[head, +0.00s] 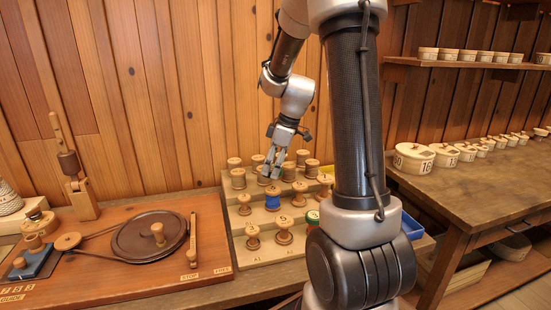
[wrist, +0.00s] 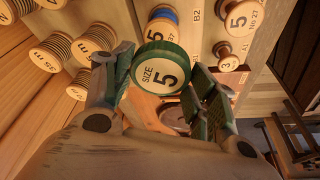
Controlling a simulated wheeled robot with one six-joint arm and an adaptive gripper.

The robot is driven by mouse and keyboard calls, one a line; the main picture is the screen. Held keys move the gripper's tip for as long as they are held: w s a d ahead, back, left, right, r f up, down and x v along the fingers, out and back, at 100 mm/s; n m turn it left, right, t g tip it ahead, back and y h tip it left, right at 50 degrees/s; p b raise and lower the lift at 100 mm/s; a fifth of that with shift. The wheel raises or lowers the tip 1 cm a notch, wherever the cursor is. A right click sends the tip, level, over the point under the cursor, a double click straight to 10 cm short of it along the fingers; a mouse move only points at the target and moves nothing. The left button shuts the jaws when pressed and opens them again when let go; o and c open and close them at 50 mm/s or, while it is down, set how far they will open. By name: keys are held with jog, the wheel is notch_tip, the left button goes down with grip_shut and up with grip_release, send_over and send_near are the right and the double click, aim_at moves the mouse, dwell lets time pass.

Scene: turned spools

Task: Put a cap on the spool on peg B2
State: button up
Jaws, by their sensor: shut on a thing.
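My gripper (head: 272,163) hangs over the back part of the stepped spool rack (head: 238,220). In the wrist view my gripper (wrist: 160,78) is shut on a round cap (wrist: 160,68) with a green rim and a pale face marked SIZE 5. The cap is clear of the rack. A spool with blue thread (wrist: 160,17), topped with a 5, shows just beyond the cap, beside the B2 label (wrist: 195,12). The cap partly hides it. In the head view a blue-thread spool (head: 272,200) stands mid-rack. I cannot tell the cap apart in the head view.
More spools crowd the rack, such as one marked 5 (wrist: 238,18) and one marked 3 (wrist: 223,48). A board with a dark wheel (head: 150,237) is at left. A wooden wall stands close behind the rack.

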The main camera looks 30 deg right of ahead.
aim_at(272, 189)
jog(key=shift+w+d+f, duration=0.15)
jog(key=shift+f, duration=2.55)
jog(key=shift+f, duration=0.75)
jog(key=o, duration=0.6)
jog(key=shift+c, duration=0.2)
jog(key=v, duration=1.1)
